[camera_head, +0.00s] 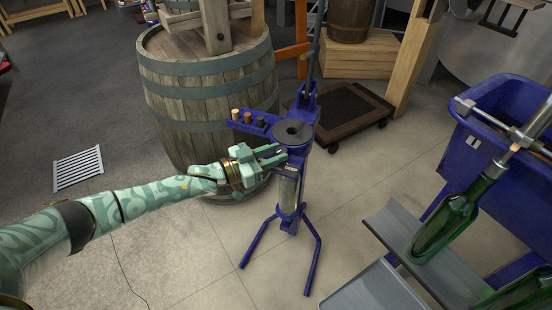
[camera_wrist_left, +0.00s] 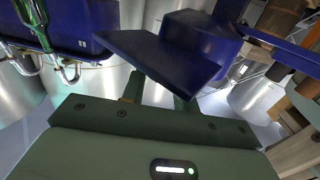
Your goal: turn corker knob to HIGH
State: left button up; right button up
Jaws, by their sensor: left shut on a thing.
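The blue corker (camera_head: 303,102) stands on splayed blue legs in the middle of the head view. It has a dark round top plate and a lever rising at the back. My left gripper (camera_head: 276,154) reaches in from the left and is shut at the front of the corker head, just below the round plate. The knob is not clearly visible; the fingers cover that spot, and I cannot read its setting. In the left wrist view, the blue corker plate (camera_wrist_left: 158,58) hides the fingertips, and only the finger bases show. My right gripper is not in view.
A corker side shelf (camera_head: 249,122) holds several corks. A wooden barrel (camera_head: 205,95) stands close behind my left gripper. A green bottle (camera_head: 447,222) stands on a grey metal tray (camera_head: 400,226) at the right, beside a blue bin (camera_head: 500,120). The floor at front left is mostly clear.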

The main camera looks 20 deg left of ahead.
pick_arm(q)
jog(key=shift+w+a+f+m+g+h+b, duration=0.1)
jog(key=shift+w+a+m+g+h+b, duration=0.05)
jog(key=shift+m+g+h+b, duration=0.7)
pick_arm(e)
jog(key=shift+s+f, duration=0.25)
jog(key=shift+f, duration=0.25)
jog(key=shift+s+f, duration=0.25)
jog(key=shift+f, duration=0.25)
pick_arm(q)
jog(key=o, duration=1)
jog(key=shift+c, duration=0.2)
jog(key=shift+r, duration=0.2)
jog(key=shift+a+r, duration=0.1)
